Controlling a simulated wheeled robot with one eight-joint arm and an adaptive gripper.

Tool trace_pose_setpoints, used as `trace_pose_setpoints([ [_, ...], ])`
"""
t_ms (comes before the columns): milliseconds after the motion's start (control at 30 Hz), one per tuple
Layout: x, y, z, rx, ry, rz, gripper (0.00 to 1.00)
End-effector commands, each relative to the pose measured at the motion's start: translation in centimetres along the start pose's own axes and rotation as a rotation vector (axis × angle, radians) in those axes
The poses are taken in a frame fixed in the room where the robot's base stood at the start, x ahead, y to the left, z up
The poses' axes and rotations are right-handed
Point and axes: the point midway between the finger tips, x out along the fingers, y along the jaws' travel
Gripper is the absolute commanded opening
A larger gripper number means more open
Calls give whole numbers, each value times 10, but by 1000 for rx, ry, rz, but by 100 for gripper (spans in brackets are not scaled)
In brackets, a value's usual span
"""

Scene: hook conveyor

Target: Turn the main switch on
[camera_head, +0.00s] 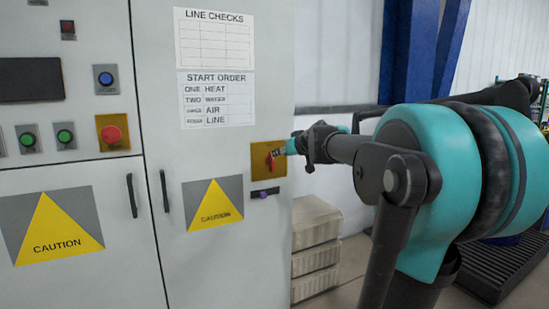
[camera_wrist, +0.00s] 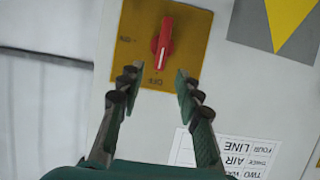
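The main switch is a red rotary handle (camera_head: 270,162) on a yellow plate (camera_head: 261,149) on the cabinet door. In the wrist view, the red handle (camera_wrist: 162,42) lies lengthwise toward the printed OFF mark, with the ON mark at the plate's left. My gripper (camera_head: 287,149) is in front of the switch, coming from the right in the head view. In the wrist view, my gripper (camera_wrist: 158,80) is open and empty. Its fingertips are spread on either side of the handle's lower end, over the plate; I cannot tell whether they touch it.
A purple-knobbed dark strip (camera_head: 264,193) sits just below the plate. A caution sign (camera_head: 212,204), door handles (camera_head: 164,190) and a start order sheet (camera_head: 216,100) are on the cabinet. Beige crates (camera_head: 316,255) stand at its right. A red button (camera_head: 112,134) is further left.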

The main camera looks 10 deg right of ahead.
Motion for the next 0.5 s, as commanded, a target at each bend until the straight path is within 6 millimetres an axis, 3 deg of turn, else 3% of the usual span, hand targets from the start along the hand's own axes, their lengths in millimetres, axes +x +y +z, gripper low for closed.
trace_pose_setpoints([
  [200,39,0,0,0,0,-1,34],
  [500,68,0,0,1,0,0,34],
])
